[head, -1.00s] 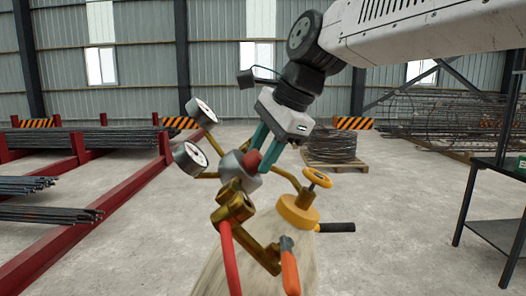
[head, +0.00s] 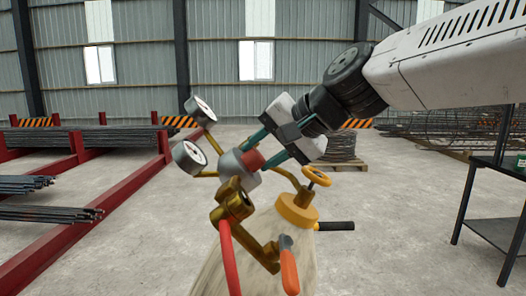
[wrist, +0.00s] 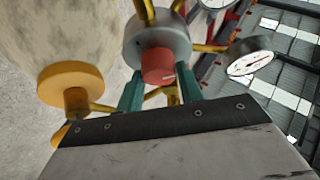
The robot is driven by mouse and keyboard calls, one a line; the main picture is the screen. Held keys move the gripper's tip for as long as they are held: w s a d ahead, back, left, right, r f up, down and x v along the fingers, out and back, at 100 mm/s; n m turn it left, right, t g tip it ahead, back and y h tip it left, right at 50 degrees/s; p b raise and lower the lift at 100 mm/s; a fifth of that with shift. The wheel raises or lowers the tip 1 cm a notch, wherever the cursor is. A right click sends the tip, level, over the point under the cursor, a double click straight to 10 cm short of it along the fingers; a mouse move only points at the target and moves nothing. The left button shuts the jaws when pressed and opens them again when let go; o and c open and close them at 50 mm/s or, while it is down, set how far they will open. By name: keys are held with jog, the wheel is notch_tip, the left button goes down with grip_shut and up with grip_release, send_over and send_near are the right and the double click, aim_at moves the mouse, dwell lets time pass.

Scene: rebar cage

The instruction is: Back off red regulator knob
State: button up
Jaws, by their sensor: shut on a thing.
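The red regulator knob (head: 252,160) sits on the front of the grey round regulator body (head: 231,165), in the middle of the head view. In the wrist view the red knob (wrist: 158,66) lies between the two teal fingers, with the grey body (wrist: 158,42) behind it. My gripper (head: 262,150) reaches in from the right, its fingers on either side of the knob. It is shut on the knob. Part of the knob is hidden by the fingers.
Two gauges (head: 188,157) stand left of the regulator. A yellow handwheel valve (head: 298,208) tops the pale cylinder (head: 262,240). A red hose (head: 231,258) and an orange-handled torch (head: 289,270) hang in front. A dark table (head: 500,170) stands at right.

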jog(key=n+y, duration=0.2)
jog(key=n, duration=0.2)
jog(key=shift+d+f+n, duration=0.1)
jog(key=shift+f+n, duration=0.05)
jog(key=shift+n, duration=0.15)
jog(key=n+y, duration=0.2)
jog(key=n, duration=0.2)
jog(key=shift+d+f+n+g, duration=0.1)
jog(key=shift+n+g, duration=0.3)
jog(key=n+g+y, duration=0.1)
jog(key=n, duration=0.1)
jog(key=n+y, duration=0.1)
jog(key=n, duration=0.2)
jog(key=shift+w+g, duration=0.1)
jog(key=shift+g, duration=0.3)
jog(key=shift+f+n+g+y, duration=0.15)
jog(key=shift+n+g, duration=0.35)
jog(key=shift+n, duration=0.6)
jog(key=shift+r+n+g+y, duration=0.1)
jog(key=shift+n+g+y, duration=0.3)
jog(key=shift+n, duration=0.7)
jog(key=shift+f+n+g, duration=0.1)
jog(key=shift+n+g, duration=0.2)
jog(key=o, duration=1)
jog(key=shift+d, duration=0.1)
